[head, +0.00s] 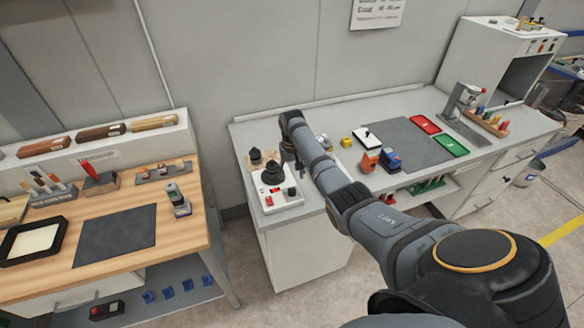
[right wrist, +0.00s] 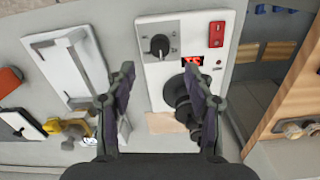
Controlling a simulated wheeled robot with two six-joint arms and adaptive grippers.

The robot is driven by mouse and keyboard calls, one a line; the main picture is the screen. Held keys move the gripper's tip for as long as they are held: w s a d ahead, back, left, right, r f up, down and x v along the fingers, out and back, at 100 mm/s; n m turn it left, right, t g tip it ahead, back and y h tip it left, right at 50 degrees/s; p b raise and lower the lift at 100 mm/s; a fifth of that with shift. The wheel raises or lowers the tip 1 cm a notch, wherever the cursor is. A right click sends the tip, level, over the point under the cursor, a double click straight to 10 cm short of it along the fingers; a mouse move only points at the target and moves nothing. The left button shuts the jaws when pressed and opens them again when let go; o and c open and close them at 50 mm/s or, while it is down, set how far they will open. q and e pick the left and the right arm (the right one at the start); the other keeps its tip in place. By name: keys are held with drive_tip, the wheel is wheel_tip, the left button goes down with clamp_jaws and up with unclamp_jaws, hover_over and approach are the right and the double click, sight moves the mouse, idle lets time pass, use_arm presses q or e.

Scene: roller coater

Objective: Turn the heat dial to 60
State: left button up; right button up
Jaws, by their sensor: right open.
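The white unit (right wrist: 205,75) has a black heat dial (right wrist: 159,46) with a pale pointer mark; its scale is too small to read. A red switch (right wrist: 216,34) and a small red-lit display (right wrist: 192,60) are on the same panel; the digits are not legible. A black round part (right wrist: 178,96) stands on the unit, partly behind a finger. My right gripper (right wrist: 158,72) is open and empty, its fingers either side of the view below the dial, apart from it. In the head view the unit (head: 290,204) sits at the grey bench's left end, beside my right gripper (head: 287,158).
The grey bench (head: 330,113) also holds a dark mat (head: 398,142), red (head: 425,124) and green (head: 451,146) trays, and orange and blue devices. A wooden bench (head: 165,228) stands at left across a gap. In the wrist view a white tray (right wrist: 70,68) lies left of the unit.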

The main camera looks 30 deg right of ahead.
wheel_tip(320, 180, up, 4)
idle(0.6)
